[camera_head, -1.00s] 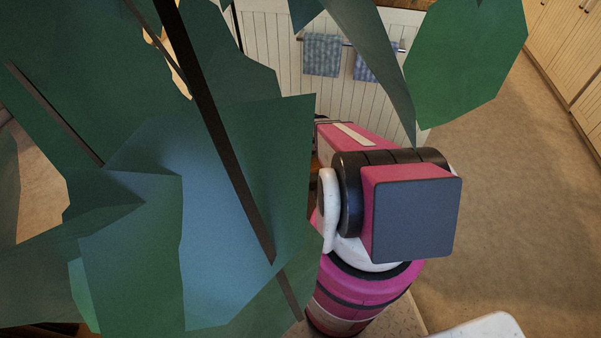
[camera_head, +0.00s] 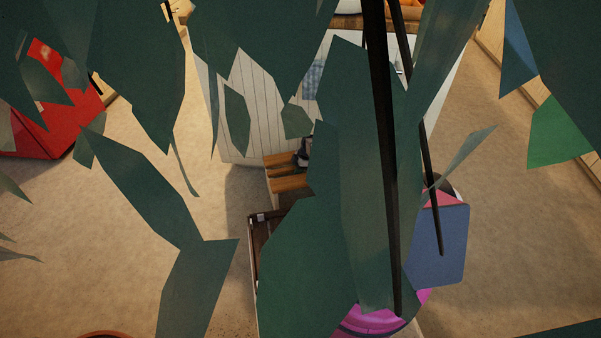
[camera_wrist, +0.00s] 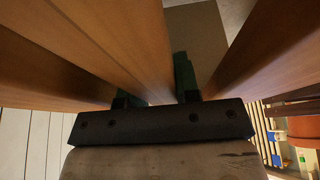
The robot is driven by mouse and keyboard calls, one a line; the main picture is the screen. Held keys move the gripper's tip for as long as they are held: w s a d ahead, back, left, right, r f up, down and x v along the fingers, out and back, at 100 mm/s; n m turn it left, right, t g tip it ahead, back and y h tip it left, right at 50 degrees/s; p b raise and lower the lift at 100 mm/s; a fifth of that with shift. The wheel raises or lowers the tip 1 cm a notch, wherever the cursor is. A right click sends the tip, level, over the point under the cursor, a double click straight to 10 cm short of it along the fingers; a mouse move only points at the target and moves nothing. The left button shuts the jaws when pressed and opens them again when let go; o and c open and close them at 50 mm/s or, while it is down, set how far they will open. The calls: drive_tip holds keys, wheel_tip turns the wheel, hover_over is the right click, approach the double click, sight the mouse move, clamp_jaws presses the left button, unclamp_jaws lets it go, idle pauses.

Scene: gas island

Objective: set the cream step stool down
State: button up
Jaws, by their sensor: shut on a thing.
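The step stool (camera_head: 287,183) shows in the head view as orange-brown wooden slats beside the white panelled island, mostly hidden behind leaves. In the wrist view its wooden boards (camera_wrist: 135,45) fill much of the picture and look brown rather than cream. My gripper (camera_wrist: 157,100) is shut on one board, which runs between its fingers. In the head view a small dark part of my gripper shows at the stool's right end; leaves cover the rest. The stool's feet are hidden, so I cannot tell whether it touches the floor.
Large plant leaves (camera_head: 360,200) block much of the head view. The white panelled island (camera_head: 255,105) stands just behind the stool. A red object (camera_head: 50,125) is at the far left. Bare floor (camera_head: 140,230) lies left of the stool, with more at right. A terracotta rim (camera_head: 108,335) shows at bottom left.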

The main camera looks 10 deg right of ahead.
drive_tip(key=shift+w+a+f, duration=0.1)
drive_tip(key=shift+w, duration=0.15)
drive_tip(key=shift+f, duration=2.05)
drive_tip(key=o, duration=0.9)
drive_tip(key=shift+f, duration=0.1)
